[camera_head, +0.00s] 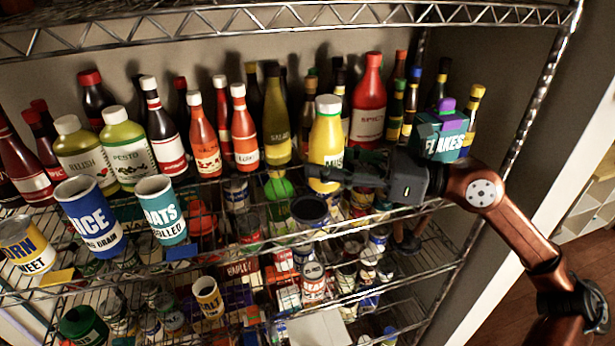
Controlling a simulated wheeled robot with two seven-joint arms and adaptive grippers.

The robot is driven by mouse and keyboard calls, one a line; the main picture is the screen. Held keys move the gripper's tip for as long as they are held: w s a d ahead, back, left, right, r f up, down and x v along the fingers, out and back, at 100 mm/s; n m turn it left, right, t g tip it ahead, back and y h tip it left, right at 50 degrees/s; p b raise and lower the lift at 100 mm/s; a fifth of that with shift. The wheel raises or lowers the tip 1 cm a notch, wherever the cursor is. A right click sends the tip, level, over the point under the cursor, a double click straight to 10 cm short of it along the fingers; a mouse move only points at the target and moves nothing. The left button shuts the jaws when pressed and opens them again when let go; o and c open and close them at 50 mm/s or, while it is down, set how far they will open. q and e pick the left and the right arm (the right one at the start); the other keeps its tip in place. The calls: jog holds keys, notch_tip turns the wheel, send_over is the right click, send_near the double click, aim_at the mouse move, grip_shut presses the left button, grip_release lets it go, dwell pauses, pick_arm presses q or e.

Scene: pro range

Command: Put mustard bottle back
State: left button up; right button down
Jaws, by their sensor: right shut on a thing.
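The mustard bottle (327,136) is yellow with a white cap and stands upright at the front of the upper wire shelf, among other bottles. My right gripper (338,176) reaches in from the right and is shut on the lower part of the mustard bottle. The fingers cover some of the bottle's base, so its contact with the shelf is hard to see. My left gripper is not in view.
Sauce bottles crowd the shelf behind and left, including a red spicy bottle (369,108) close by on the right. A teal flakes box (446,136) is beside my right wrist. Wire shelves (300,232) below hold many cans.

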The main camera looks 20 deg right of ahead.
jog(key=f, duration=0.1)
jog(key=w+a+f, duration=0.1)
jog(key=a+f+p, duration=0.1)
jog(key=shift+w+f, duration=0.2)
jog(key=shift+w, duration=0.1)
jog(key=f, duration=0.1)
jog(key=f+p, duration=0.1)
jog(key=shift+w+a+f, duration=0.35)
jog(key=shift+a+f, duration=0.05)
jog(key=shift+s+d+f+p, duration=0.1)
jog(key=shift+s+f+p, duration=0.05)
jog(key=shift+f+p, duration=0.35)
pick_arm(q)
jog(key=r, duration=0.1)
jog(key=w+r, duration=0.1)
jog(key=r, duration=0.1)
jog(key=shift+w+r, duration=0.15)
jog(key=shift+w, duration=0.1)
pick_arm(e)
jog(key=shift+f, duration=0.1)
jog(key=c, duration=1.1)
grip_release()
